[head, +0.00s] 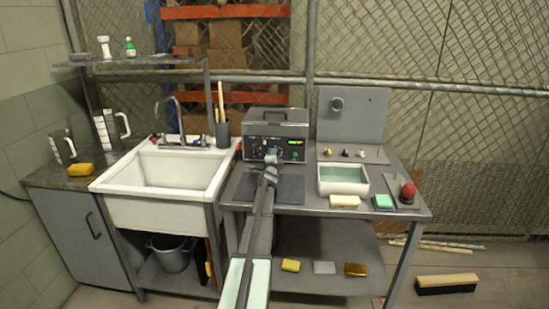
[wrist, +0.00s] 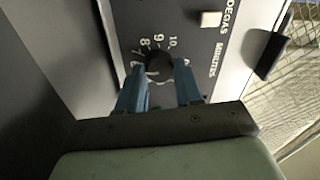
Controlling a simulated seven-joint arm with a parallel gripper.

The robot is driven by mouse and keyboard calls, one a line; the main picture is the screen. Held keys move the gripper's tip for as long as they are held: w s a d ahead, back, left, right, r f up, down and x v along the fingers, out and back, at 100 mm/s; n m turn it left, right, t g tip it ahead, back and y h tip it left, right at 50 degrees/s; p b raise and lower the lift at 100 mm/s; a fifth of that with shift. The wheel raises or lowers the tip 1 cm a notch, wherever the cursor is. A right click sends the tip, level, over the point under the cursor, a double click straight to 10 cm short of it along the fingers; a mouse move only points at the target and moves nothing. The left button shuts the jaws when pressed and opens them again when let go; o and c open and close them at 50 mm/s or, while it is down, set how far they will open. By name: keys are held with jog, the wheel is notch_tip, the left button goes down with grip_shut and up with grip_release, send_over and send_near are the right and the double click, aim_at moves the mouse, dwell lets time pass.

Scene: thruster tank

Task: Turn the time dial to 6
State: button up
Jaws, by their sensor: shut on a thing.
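The time dial (wrist: 159,64) is a round dark knob on the dark panel marked MINUTES, with white numbers around it; 10, 9, 8 and 7 can be read, and a figure like 6 lies at its left. A pale mark shows on the knob's lower left side, but its exact reading is unclear. My gripper (wrist: 160,75) has its two blue fingers shut on the dial, one at each side. In the head view my gripper (head: 271,166) is at the front panel of the grey tank unit (head: 262,125) and hides part of its controls.
A pale switch (wrist: 210,19) is on the panel near the dial. A white sink (head: 160,195) stands left of the tank unit.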

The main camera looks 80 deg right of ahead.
jog(key=o, duration=1)
jog(key=shift+o, duration=0.2)
jog(key=a, duration=1.3)
jog(key=shift+w+a+f, duration=0.15)
jog(key=shift+a, duration=0.25)
